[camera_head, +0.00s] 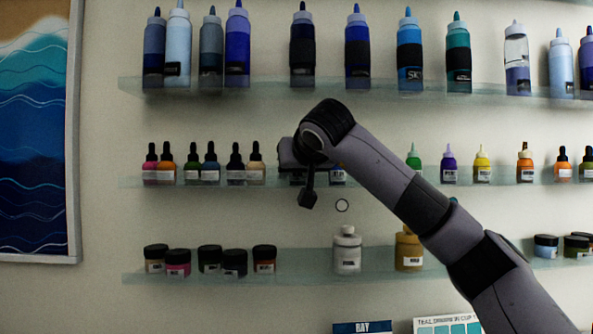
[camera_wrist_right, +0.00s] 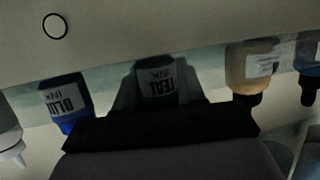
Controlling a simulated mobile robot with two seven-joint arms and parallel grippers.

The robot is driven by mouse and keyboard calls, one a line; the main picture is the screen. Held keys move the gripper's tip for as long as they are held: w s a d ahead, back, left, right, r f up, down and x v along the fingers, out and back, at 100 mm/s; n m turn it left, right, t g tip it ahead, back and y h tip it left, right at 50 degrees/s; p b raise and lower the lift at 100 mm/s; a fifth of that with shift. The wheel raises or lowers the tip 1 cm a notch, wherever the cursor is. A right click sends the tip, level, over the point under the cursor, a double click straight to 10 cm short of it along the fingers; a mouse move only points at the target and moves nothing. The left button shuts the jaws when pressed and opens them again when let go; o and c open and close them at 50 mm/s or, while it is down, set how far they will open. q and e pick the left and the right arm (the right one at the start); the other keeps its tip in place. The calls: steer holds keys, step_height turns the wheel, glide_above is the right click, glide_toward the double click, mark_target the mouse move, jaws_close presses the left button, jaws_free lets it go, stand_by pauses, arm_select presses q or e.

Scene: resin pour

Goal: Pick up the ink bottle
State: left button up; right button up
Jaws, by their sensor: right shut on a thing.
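An ink bottle labelled TEAL (camera_wrist_right: 158,82) shows upside down in the middle of the right wrist view, with its label facing the camera. My right gripper (camera_wrist_right: 157,98) is shut on it, with dark fingers at both sides. In the head view my right gripper (camera_head: 301,168) is at the middle shelf and mostly covers the bottle there. The bottle's cap is hidden in the wrist view. I cannot tell whether its base still touches the shelf. My left gripper is not in view.
The middle shelf (camera_head: 385,178) carries several dropper bottles. Squeeze bottles fill the upper shelf (camera_head: 275,88); jars stand on the lower shelf (camera_head: 305,273).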

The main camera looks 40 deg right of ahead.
steer(key=shift+s+a+r, duration=0.25)
steer(key=shift+s+r, duration=0.05)
steer(key=shift+r, duration=0.15)
step_height(320, 180, up, 6)
steer(key=shift+r+p, duration=0.1)
steer(key=shift+p, duration=0.7)
steer(key=s+a+b, duration=0.3)
steer(key=s+a, duration=0.8)
steer(key=s, duration=0.2)
steer(key=shift+s+a, duration=0.25)
steer(key=shift+s, duration=0.1)
steer(key=shift+s+a, duration=0.45)
steer(key=shift+s, duration=0.05)
steer(key=o, duration=0.5)
steer(key=c, duration=0.5)
